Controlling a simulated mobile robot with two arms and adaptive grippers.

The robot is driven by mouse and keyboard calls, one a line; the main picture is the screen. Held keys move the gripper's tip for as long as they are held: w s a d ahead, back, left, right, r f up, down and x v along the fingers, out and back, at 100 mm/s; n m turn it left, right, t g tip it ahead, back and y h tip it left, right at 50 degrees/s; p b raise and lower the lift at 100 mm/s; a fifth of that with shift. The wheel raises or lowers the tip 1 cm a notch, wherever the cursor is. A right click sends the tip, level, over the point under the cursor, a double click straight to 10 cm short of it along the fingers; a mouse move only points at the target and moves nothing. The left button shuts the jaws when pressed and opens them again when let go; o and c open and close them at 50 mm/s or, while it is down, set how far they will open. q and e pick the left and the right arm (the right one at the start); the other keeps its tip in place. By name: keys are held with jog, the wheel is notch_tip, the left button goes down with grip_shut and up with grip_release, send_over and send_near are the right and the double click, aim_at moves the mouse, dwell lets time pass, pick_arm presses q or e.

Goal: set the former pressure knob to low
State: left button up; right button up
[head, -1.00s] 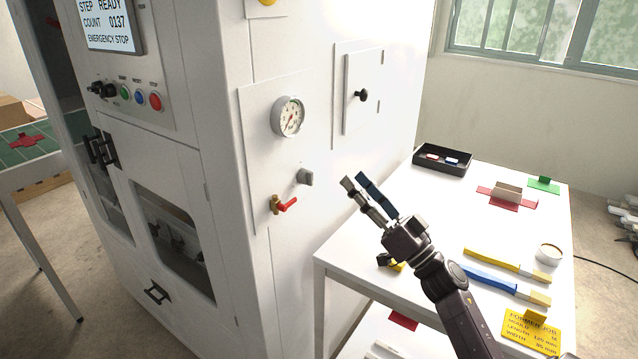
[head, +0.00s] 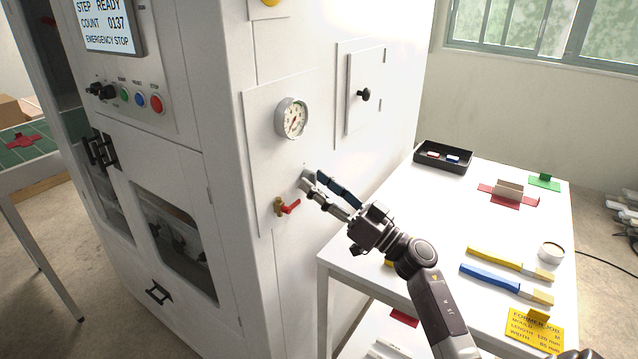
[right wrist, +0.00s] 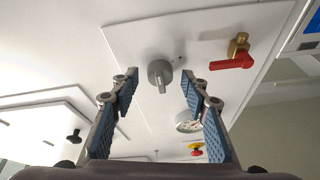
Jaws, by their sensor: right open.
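The grey pressure knob (right wrist: 160,74) is on the machine's white side panel. In the right wrist view it lies between and just beyond my open fingers. In the head view the knob (head: 308,173) is partly hidden behind my right gripper (head: 313,180), whose fingertips reach up to it. The right gripper (right wrist: 158,97) is open and holds nothing; I cannot tell whether a finger touches the knob. The pressure gauge (head: 292,118) is above the knob in the head view, and it shows small in the right wrist view (right wrist: 188,126). My left gripper is not in view.
A red-handled brass valve (head: 287,207) sits just below and left of the knob, close to my fingers. A hatch with a black knob (head: 363,95) is up right. The white table (head: 420,215) with a black tray (head: 443,158) and brushes stands at right.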

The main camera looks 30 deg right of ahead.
grip_shut()
